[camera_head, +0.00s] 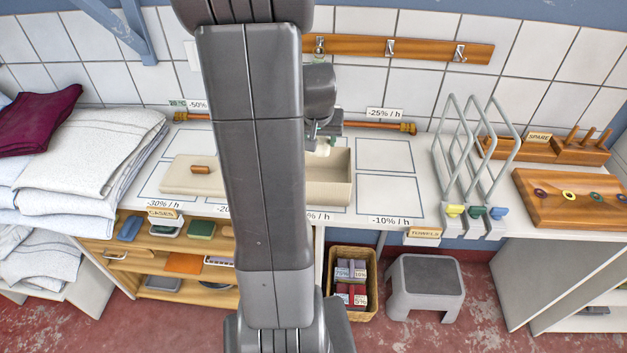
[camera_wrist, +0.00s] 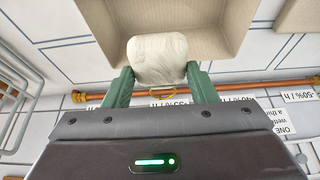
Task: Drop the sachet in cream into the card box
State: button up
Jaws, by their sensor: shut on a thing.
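The cream sachet (camera_wrist: 157,58) is a small pale, rounded bag between the two green fingers of my gripper (camera_wrist: 159,76) in the wrist view. My gripper is shut on it. The open card box (camera_wrist: 222,30) is beige and lies beyond the sachet, which overlaps its edge in that view. In the head view the card box (camera_head: 338,190) stands on the white worktop, its left part hidden behind my arm. My gripper (camera_head: 322,136) and the sachet (camera_head: 324,149) show at the box's far side, seemingly above it; the exact height is unclear.
A beige lid with a wooden knob (camera_head: 200,169) lies left of the box. A copper rail (camera_head: 372,125) runs along the back of the worktop (camera_head: 390,190). Grey wire racks (camera_head: 476,155) stand to the right, and folded linen (camera_head: 85,135) is stacked at the left.

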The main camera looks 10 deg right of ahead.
jog(key=o, duration=1)
jog(key=shift+o, duration=0.2)
jog(key=b+v, duration=0.1)
jog(key=v, duration=1.2)
jog(key=shift+s+r, duration=0.2)
jog(key=shift+r, duration=0.15)
jog(key=p+x, duration=0.1)
jog(key=x, duration=1.2)
jog(key=shift+w+f, duration=0.25)
jog(key=shift+w+r+p, duration=0.1)
jog(key=shift+r+p, duration=0.6)
jog(key=shift+r, duration=0.05)
jog(key=shift+r+p, duration=0.45)
jog(key=shift+r, duration=0.3)
